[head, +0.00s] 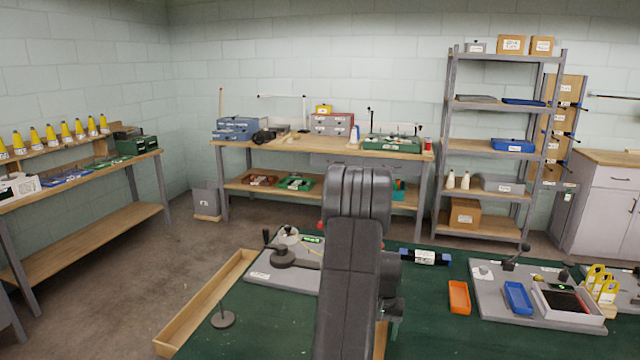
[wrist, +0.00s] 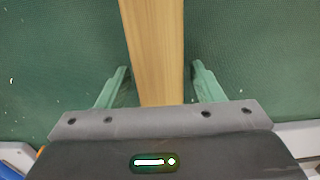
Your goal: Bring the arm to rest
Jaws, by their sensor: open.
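My gripper (wrist: 160,85) shows in the wrist view with its two green fingers apart. It is open, with nothing held between the fingers. A wooden strip (wrist: 155,40) runs up the picture between and beyond the fingers, over a green surface (wrist: 60,50). I cannot tell how far below the fingers it lies. In the head view my dark arm stands upright in the middle and hides part of the green-topped table (head: 260,325) and most of my gripper.
A wooden tray edge (head: 205,305) lines the table's left. Benches and shelves stand behind.

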